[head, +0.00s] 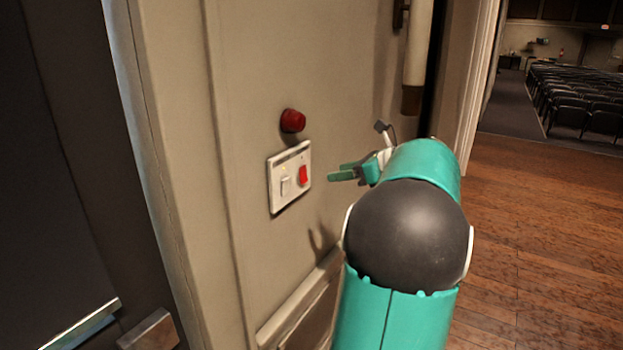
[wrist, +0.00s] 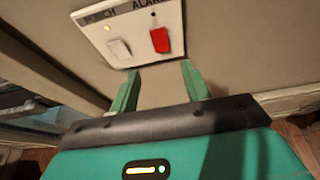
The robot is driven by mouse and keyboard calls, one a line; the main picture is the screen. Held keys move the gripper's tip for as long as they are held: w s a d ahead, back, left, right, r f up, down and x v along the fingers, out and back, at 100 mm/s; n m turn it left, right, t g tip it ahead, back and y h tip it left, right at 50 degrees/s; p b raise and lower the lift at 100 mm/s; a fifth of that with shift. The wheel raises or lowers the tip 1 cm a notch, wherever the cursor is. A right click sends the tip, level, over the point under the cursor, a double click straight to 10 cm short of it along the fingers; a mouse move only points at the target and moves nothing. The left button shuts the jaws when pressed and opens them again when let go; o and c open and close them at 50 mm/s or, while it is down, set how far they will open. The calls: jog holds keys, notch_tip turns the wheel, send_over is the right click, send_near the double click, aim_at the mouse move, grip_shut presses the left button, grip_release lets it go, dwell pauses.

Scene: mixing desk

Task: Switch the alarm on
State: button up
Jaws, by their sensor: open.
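A white switch plate (head: 290,178) is fixed to the beige wall panel in the head view. It also shows at the top of the wrist view (wrist: 130,38), with a lettered strip that reads "ALARM" above its right switch. The alarm switch is a red rocker (head: 303,175), on the right of the plate; it is also in the wrist view (wrist: 160,40). A white rocker (head: 286,186) is on the left, with a small lit yellow light above it. My gripper (head: 362,152) is open and empty, right of the plate and apart from it. In the wrist view its two fingers point toward the plate's lower edge.
A dark red lamp (head: 293,120) sticks out of the wall just above the plate. A ledge (head: 300,300) runs below it. A white pipe-like handle (head: 416,60) hangs at upper right. Open wooden floor (head: 540,230) lies right, with rows of seats (head: 580,95) beyond.

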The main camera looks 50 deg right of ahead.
aim_at(305, 179)
jog(key=x, duration=0.9)
jog(key=shift+w+f, duration=0.3)
jog(key=shift+w, duration=0.05)
jog(key=c, duration=1)
jog(key=shift+f+t+y, duration=0.15)
jog(key=shift+f+t, duration=0.05)
jog(key=shift+t, duration=0.55)
jog(key=shift+f+t+y, duration=0.15)
jog(key=shift+f+t, duration=0.05)
jog(key=shift+t, duration=0.55)
jog(key=o, duration=1)
jog(key=s+d+r, duration=0.1)
jog(key=s, duration=1.2)
jog(key=shift+s+d+r, duration=0.15)
jog(key=shift+s+r, duration=0.15)
jog(key=shift+r, duration=0.1)
